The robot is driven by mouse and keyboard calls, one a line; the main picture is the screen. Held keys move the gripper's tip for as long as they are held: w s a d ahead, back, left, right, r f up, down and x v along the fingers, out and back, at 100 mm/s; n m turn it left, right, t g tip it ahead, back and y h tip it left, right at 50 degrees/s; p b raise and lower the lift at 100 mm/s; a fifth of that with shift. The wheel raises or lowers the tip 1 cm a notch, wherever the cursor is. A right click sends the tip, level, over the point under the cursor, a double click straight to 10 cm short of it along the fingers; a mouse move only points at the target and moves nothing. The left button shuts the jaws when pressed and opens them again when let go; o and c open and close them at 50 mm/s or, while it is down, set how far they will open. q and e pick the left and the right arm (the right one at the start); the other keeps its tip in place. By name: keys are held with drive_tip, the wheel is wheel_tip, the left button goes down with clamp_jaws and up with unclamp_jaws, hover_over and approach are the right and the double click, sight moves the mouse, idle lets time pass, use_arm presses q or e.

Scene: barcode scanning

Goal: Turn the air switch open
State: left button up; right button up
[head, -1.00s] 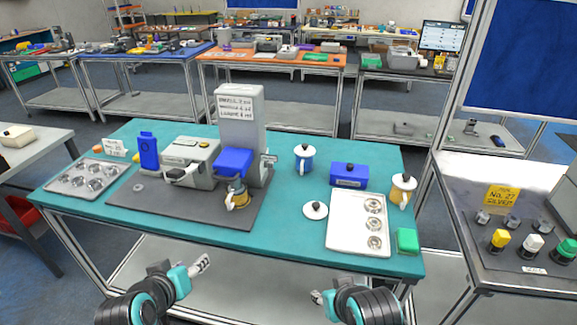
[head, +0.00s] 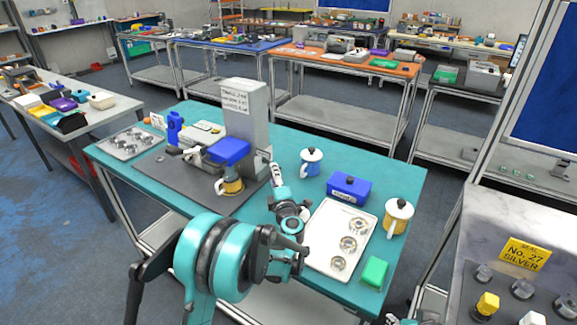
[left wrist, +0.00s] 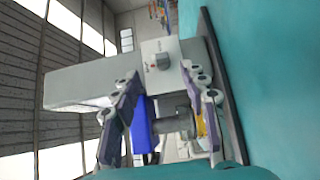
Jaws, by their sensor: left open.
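A grey machine tower (head: 238,118) stands on the teal table. A dark knob (left wrist: 163,58) on a light panel, apparently the air switch, shows on the tower's side in the left wrist view. In the head view a small fitting (head: 268,153) sticks out from the tower's right side. My left gripper (head: 275,170) is close to this side. The wrist view shows its fingers (left wrist: 160,80) open and empty, with the knob framed between and beyond the tips; contact cannot be seen.
A blue-topped press part (head: 229,151) with a yellow cup (head: 231,187) is left of my left gripper. A blue mug (head: 311,162), blue box (head: 348,188), yellow mug (head: 397,216), white tray (head: 325,257) and green block (head: 374,271) stand to the right.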

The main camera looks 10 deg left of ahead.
sight(270, 162)
use_arm(q)
drive_tip(key=shift+w+a+f, duration=0.2)
drive_tip(key=shift+w+a, duration=0.05)
drive_tip(key=shift+w, duration=0.15)
drive_tip(key=b+x, duration=0.2)
drive_tip(key=x, duration=0.5)
drive_tip(key=shift+s+r, duration=0.1)
clamp_jaws()
